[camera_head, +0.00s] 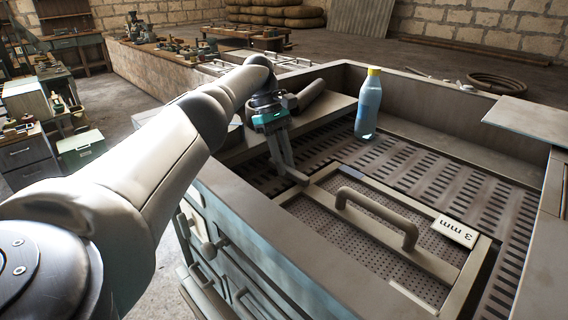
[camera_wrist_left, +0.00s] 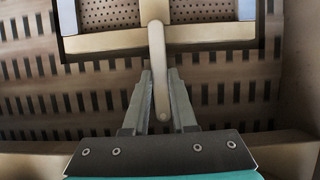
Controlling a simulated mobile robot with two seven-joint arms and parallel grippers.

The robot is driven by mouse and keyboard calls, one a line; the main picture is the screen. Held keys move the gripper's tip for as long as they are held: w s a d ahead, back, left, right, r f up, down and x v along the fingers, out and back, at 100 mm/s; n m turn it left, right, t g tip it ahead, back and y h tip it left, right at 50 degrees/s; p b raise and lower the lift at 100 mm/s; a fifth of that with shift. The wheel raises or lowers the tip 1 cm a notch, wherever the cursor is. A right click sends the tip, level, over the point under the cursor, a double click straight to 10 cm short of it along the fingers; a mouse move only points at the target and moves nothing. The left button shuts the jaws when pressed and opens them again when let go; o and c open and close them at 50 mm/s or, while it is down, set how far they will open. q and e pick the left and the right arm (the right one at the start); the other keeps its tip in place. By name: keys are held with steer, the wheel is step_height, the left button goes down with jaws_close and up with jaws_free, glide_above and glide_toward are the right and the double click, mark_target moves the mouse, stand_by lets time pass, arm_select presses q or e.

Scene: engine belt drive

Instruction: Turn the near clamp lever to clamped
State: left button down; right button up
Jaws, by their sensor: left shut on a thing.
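The near clamp lever (camera_wrist_left: 158,55) is a beige bar with a rounded end in the left wrist view. It runs from the edge of the framed screen panel back between my fingers. My left gripper (camera_wrist_left: 160,75) is shut on this lever, one finger on each side. In the head view my left gripper (camera_head: 290,172) reaches down to the panel's left corner, and its fingers hide most of the lever. My right gripper is not in view.
A blue bottle with a yellow cap (camera_head: 368,105) stands behind the panel. The slotted floor (camera_head: 420,170) surrounds the panel. The box's near wall (camera_head: 250,220) rises beside my left arm. A ledge (camera_head: 335,108) with a dark cylinder lies behind my gripper.

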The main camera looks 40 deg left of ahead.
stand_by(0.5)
arm_select(q)
steer(key=c, duration=0.7)
jaws_free()
steer(key=shift+r, duration=0.1)
